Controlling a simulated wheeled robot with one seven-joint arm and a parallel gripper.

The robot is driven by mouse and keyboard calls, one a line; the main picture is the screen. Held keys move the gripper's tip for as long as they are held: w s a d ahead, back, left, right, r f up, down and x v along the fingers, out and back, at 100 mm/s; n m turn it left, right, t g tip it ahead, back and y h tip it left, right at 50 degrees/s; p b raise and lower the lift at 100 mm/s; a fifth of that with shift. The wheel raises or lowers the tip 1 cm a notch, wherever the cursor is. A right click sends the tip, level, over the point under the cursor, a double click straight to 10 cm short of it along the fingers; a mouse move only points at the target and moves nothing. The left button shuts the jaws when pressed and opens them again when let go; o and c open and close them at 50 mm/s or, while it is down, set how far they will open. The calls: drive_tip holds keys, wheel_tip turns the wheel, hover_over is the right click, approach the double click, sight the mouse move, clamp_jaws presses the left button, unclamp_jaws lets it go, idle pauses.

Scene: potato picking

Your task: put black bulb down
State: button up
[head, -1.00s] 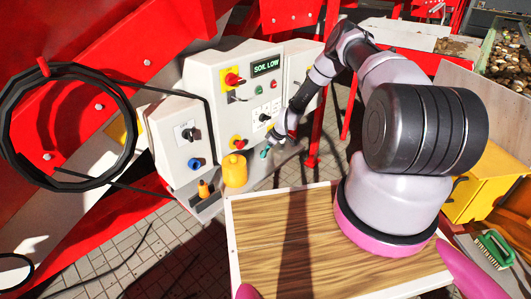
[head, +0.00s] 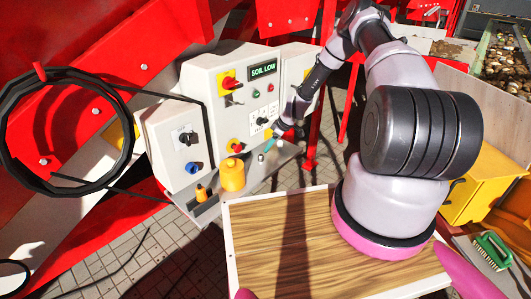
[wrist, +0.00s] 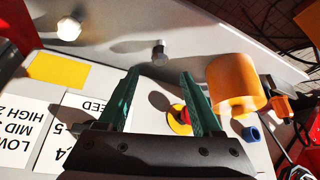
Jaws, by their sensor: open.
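My gripper (head: 268,147) is in front of the lower part of the grey control panel, over its shelf. In the wrist view its two teal fingers (wrist: 158,75) are spread apart with nothing held between them. A small dark grey, bulb-like piece (wrist: 160,52) stands on the grey shelf beyond the fingertips, seen through the gap and apart from both fingers. It looks like the black bulb. A similar white piece (wrist: 69,28) is on the shelf to its left. I cannot make out the dark piece in the head view.
A wooden-topped table (head: 285,240) is mostly clear. A black cable loop hangs left.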

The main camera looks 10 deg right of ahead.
drive_tip(key=s+d+r+m+h, duration=0.1)
drive_tip(key=s+r+m, duration=0.15)
drive_tip(key=r, duration=1.15)
drive_tip(key=s+d+r+m+t+h, duration=0.1)
drive_tip(key=s+r, duration=0.3)
drive_tip(key=r, duration=0.9)
drive_tip(key=s+d+r+m+h, duration=0.15)
drive_tip(key=s+r, duration=0.25)
drive_tip(key=r, duration=1)
drive_tip(key=s+a+r+m+t, duration=0.1)
drive_tip(key=s+r+m, duration=0.4)
drive_tip(key=s+r, duration=0.7)
drive_tip(key=s+r+m+t, duration=0.1)
drive_tip(key=s+r+m, duration=0.1)
drive_tip(key=s, duration=0.6)
drive_tip(key=s+r+m+t+y, duration=0.1)
drive_tip(key=s+r+m, duration=0.1)
drive_tip(key=s, duration=0.6)
drive_tip(key=shift+s+a+r+m, duration=0.15)
drive_tip(key=shift+a+r+m, duration=0.1)
drive_tip(key=shift+r+m, duration=0.25)
